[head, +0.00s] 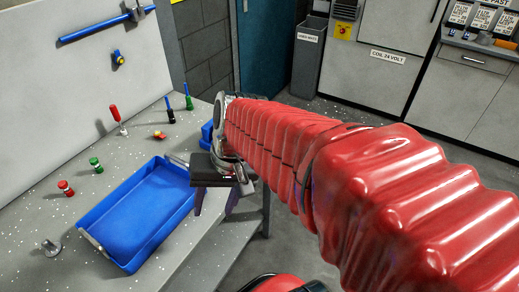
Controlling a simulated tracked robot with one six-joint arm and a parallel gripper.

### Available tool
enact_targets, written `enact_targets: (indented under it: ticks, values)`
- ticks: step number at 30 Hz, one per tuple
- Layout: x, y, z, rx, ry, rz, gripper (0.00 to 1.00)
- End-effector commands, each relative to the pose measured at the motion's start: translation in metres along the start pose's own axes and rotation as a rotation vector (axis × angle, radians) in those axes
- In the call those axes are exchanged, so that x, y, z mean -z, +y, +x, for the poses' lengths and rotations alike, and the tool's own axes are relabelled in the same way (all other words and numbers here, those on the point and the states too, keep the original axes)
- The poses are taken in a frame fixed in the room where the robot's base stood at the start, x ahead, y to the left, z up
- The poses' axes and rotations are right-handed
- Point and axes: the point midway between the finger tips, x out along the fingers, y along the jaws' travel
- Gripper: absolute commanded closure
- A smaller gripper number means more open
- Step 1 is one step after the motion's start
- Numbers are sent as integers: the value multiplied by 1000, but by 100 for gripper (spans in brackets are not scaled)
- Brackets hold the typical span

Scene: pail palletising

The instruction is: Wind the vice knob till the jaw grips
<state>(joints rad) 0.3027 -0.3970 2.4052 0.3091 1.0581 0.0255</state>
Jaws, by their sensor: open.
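I cannot make out a vice, its jaw or its knob in the head view. My red-sleeved arm covers part of the bench and may hide them. My gripper (214,211) hangs below the arm's end, over the bench's right edge, just right of the blue tray. Its two dark fingers are apart with nothing seen between them. A small grey metal piece (51,247) stands on the bench at the lower left; I cannot tell what it is.
An empty blue tray (187,176) lies on the speckled grey bench (62,218). Several red- and green-handled small items, including a red-handled tool (116,115), stand behind it. A blue-handled hammer (105,23) hangs on the wall panel. Floor is open toward the grey bin (308,62).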

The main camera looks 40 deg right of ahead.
Motion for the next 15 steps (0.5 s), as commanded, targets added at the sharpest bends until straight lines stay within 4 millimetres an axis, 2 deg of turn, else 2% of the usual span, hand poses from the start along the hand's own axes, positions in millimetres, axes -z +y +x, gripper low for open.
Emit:
enact_targets:
  ticks: [15]
  values:
    - [47,38,35,293,-281,567,53]
